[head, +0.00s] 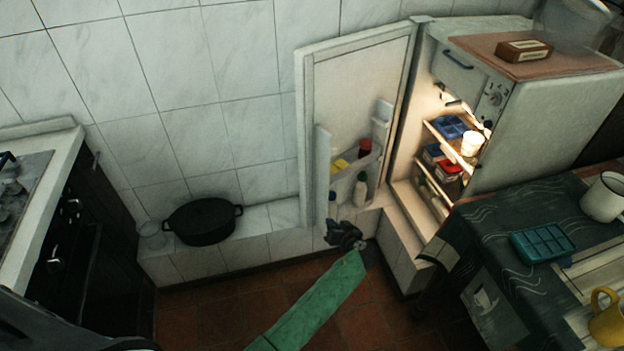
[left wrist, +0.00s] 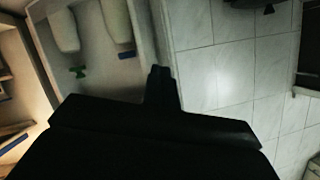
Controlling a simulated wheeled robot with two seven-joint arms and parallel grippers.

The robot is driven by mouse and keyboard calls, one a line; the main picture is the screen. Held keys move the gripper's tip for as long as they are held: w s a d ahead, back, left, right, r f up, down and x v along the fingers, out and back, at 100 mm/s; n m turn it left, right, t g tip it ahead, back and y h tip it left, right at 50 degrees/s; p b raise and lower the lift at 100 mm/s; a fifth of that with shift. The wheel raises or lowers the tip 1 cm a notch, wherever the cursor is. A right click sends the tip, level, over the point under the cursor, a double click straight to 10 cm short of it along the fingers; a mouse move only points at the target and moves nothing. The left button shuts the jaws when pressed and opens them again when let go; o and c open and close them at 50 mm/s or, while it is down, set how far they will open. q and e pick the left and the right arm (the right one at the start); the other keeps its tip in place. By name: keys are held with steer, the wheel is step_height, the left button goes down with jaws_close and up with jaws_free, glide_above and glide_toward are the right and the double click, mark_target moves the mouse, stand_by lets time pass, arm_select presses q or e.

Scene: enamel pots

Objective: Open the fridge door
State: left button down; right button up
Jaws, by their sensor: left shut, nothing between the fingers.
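The fridge (head: 550,125) stands at the right with its lit shelves showing. Its door (head: 345,85) stands wide open to the left, close to the tiled wall, with its inner face and bottle shelves towards me. My left gripper (head: 345,234) is shut and empty, low in front of the door's lower edge; I cannot tell whether it touches the door. In the left wrist view the shut fingers (left wrist: 160,74) point at the edge of the door (left wrist: 145,45), with door shelves on the left and tiles on the right. My right gripper is not in view.
A black pot (head: 203,222) and a glass jar (head: 151,236) stand on the tiled ledge left of the door. A table (head: 500,235) with a blue-green tray (head: 543,243) and mugs stands at the right front. A stove is at the far left. Red floor between is clear.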

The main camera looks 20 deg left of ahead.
arm_select(q)
step_height(320, 180, up, 8)
steer(key=w+n+y+b, duration=0.2)
steer(key=n+y+b, duration=0.1)
steer(key=n, duration=0.1)
steer(key=n+y+b, duration=0.2)
steer(key=n, duration=0.1)
glide_toward(306, 159)
steer(key=p+x, duration=0.2)
steer(key=x, duration=0.3)
steer(key=shift+w+a+p, duration=0.1)
steer(key=shift+p, duration=0.3)
steer(key=shift+x, duration=0.75)
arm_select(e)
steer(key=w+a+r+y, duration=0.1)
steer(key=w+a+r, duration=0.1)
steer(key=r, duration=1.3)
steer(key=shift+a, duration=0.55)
arm_select(q)
steer(key=shift+f, duration=0.15)
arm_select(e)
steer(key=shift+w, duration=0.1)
